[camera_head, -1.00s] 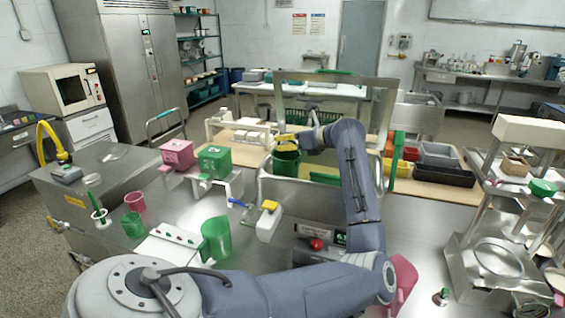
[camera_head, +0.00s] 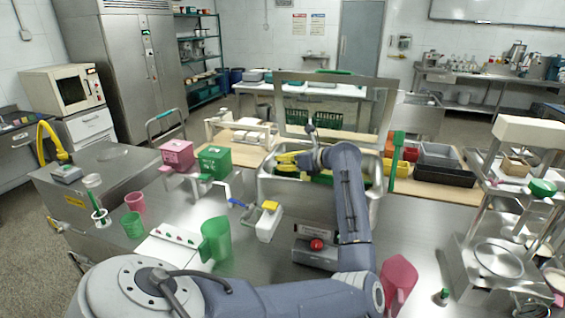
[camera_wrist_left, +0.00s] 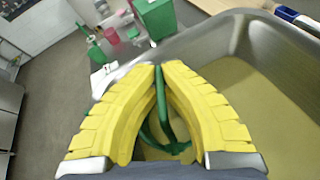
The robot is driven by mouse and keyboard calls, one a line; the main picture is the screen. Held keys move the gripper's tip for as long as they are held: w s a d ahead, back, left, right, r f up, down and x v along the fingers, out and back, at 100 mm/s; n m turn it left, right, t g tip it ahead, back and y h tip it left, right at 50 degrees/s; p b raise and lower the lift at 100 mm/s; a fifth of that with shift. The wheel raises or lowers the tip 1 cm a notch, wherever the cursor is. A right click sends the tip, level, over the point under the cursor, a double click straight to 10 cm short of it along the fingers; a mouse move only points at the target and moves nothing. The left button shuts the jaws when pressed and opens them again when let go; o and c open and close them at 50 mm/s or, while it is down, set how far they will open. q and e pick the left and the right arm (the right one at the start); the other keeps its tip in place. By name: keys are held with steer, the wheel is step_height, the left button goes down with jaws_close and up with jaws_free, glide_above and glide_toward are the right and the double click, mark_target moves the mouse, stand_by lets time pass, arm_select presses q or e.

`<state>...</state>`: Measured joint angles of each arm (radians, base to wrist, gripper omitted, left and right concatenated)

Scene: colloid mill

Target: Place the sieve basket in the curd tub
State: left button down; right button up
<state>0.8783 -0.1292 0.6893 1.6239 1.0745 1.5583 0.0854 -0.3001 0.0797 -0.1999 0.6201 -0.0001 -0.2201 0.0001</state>
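The curd tub (camera_head: 372,203) is a steel basin in the middle of the bench; its rim and yellowish contents also show in the left wrist view (camera_wrist_left: 272,95). My left gripper (camera_head: 285,160) reaches over the tub's left part. In the left wrist view its yellow fingers (camera_wrist_left: 161,68) are closed together on a thin green upright part of the sieve basket (camera_wrist_left: 160,95). The basket's lower green curve shows between the fingers, down inside the tub. In the head view the tub wall and gripper mostly hide the basket. I cannot tell whether it touches the bottom. My right gripper is not in view.
A green paddle (camera_head: 395,155) stands at the tub's right edge. Green (camera_head: 215,240) and pink (camera_head: 399,280) jugs stand nearer on the bench. Pink (camera_head: 177,154) and green (camera_head: 214,160) boxes stand left of the tub. Grey and black trays (camera_head: 440,172) lie to the right.

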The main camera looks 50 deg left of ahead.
arm_select(q)
steer(key=c, duration=1.6)
jaws_free()
steer(key=shift+d+r, duration=0.1)
steer(key=v, duration=1.1)
steer(key=shift+d+r, duration=0.15)
steer(key=shift+d, duration=0.2)
steer(key=shift+w, duration=0.1)
